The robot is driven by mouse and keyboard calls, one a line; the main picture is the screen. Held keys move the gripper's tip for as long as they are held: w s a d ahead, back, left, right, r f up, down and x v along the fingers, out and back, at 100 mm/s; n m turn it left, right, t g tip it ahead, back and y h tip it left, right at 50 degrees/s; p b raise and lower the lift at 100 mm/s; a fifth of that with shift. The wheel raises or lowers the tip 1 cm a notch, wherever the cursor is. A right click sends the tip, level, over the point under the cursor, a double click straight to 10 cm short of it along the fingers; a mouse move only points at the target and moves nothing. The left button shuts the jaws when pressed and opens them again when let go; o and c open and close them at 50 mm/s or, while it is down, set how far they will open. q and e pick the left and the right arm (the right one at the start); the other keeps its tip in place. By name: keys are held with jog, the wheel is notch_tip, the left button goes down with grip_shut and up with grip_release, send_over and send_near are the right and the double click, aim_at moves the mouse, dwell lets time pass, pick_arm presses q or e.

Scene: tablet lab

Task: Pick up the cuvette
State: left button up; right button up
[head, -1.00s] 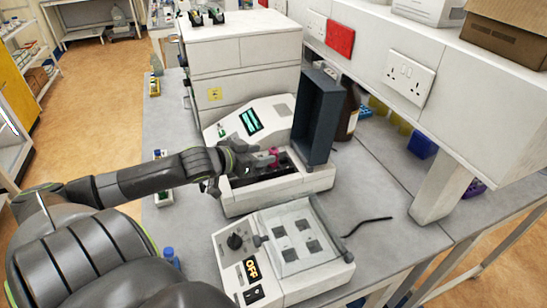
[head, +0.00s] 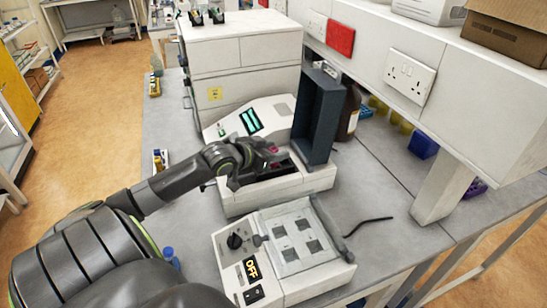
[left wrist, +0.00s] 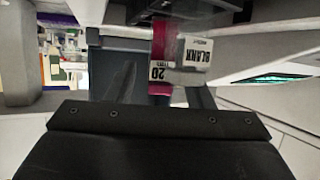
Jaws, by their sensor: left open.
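A spectrophotometer (head: 240,207) with a lit green screen stands on the bench, its dark lid (head: 318,115) raised. The magenta cuvette (head: 273,150) shows as a small patch at its open sample well, beside my left gripper (head: 258,158). In the left wrist view the magenta cuvette (left wrist: 159,40) is close in front of the open jaws, next to pale labels reading "BLANK" and "20". My left gripper is over the well, and its fingers partly hide the well and the cuvette. I cannot tell whether they touch the cuvette. My right gripper is not in view.
A white device (head: 283,255) with a clear cover and an "OFF" display stands in front. A brown bottle (head: 349,112) is behind the raised lid. A white cabinet (head: 240,60) stands behind the spectrophotometer. The bench (head: 375,205) to the right is mostly clear, with a black cable.

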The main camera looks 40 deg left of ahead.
pick_arm(q)
grip_shut()
